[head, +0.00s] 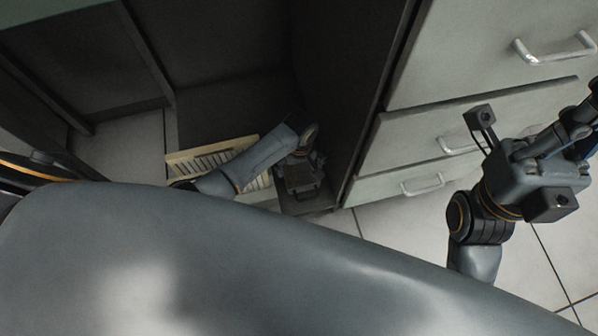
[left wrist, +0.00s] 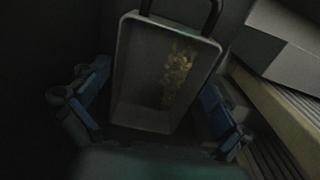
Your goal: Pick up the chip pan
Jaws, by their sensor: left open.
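The chip pan (left wrist: 165,75) is a grey, open rectangular pan with a dark looped handle at its far end and yellow bits inside. In the left wrist view it lies between the blue-padded fingers of my left gripper (left wrist: 150,106). The fingers are open, one on each side, and no grip on it shows. In the head view my left gripper (head: 302,165) is low inside the dark cabinet bay. The pan is hard to tell from the gripper there. My right gripper (head: 575,130) is at the right, in front of the drawers; its finger opening is unclear.
A cream slatted tray (head: 212,158) lies left of my left gripper, partly behind my forearm. A dark cabinet wall (head: 345,110) stands close to its right. Drawers with metal handles (head: 425,185) are farther right. Tiled floor (head: 400,240) is open in front.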

